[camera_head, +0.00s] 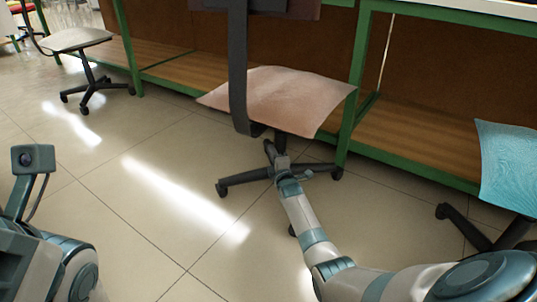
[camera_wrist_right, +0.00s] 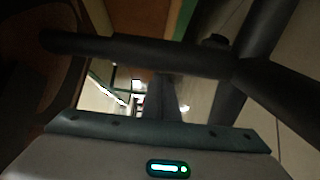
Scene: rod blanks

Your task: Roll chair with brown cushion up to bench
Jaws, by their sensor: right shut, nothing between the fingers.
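The chair with the brown cushion (camera_head: 285,98) stands upright in the middle of the head view, close against the front of the green-framed bench (camera_head: 353,85). Its dark back post (camera_head: 238,70) is on the near side, and its dark wheeled base (camera_head: 245,178) is on the floor. My right gripper (camera_head: 271,149) reaches low under the seat, beside the column and base. Its jaws are shut and empty. In the right wrist view, dark bars of the chair base (camera_wrist_right: 150,55) cross close in front of the gripper. My left arm shows at lower left, but its fingers are not in view.
A chair with a pale seat (camera_head: 76,39) stands at upper left. A chair with a teal seat (camera_head: 507,165) stands at the right edge, near my right arm. Wooden lower shelves (camera_head: 420,140) run along the bench. The tiled floor at left and centre front is clear.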

